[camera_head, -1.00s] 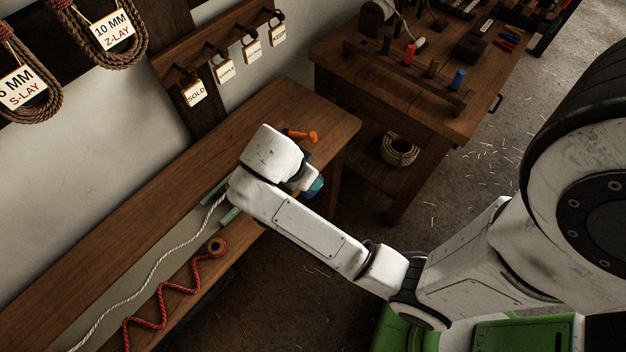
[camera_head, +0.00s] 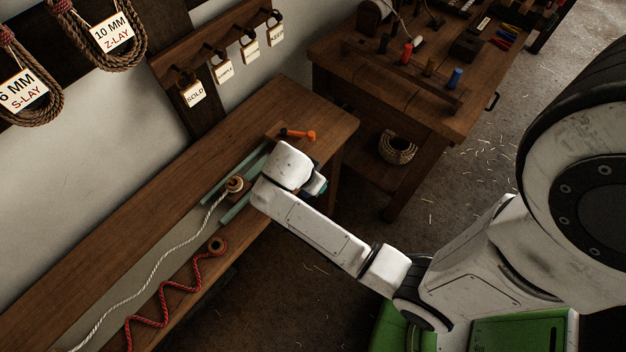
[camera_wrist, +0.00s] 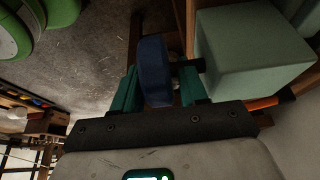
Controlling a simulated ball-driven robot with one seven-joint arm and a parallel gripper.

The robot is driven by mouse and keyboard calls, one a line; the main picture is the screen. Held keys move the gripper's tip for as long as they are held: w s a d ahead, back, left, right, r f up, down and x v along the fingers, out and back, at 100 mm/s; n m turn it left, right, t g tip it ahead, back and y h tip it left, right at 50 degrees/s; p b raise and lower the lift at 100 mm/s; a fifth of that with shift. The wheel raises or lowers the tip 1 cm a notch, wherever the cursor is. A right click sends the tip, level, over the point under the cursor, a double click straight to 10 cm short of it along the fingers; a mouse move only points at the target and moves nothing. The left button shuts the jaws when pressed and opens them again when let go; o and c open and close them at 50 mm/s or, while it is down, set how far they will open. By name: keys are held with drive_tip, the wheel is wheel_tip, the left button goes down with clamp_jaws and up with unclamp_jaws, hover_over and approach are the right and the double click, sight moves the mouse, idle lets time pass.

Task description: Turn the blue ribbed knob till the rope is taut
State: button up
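The blue knob (camera_wrist: 153,70) stands between the two teal fingers of my gripper (camera_wrist: 157,82) in the wrist view. The left finger lies close against it. A thin gap seems to show by the right finger, so I cannot tell whether they grip it. A dark shaft (camera_wrist: 187,65) runs from the knob towards a pale green block (camera_wrist: 250,50). In the head view my wrist hides most of the knob. The white rope (camera_head: 150,268) runs in loose curves along the bench from a wooden spool (camera_head: 235,184).
Pale green rails (camera_head: 238,207) flank the spool on the bench (camera_head: 110,228). A red zigzag rope (camera_head: 165,300) lies at the bench's front, by a small wooden ring (camera_head: 217,245). An orange handle (camera_head: 298,133) lies beyond my wrist. A second table (camera_head: 400,95) stands behind.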

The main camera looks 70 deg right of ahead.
clamp_jaws()
idle(0.3)
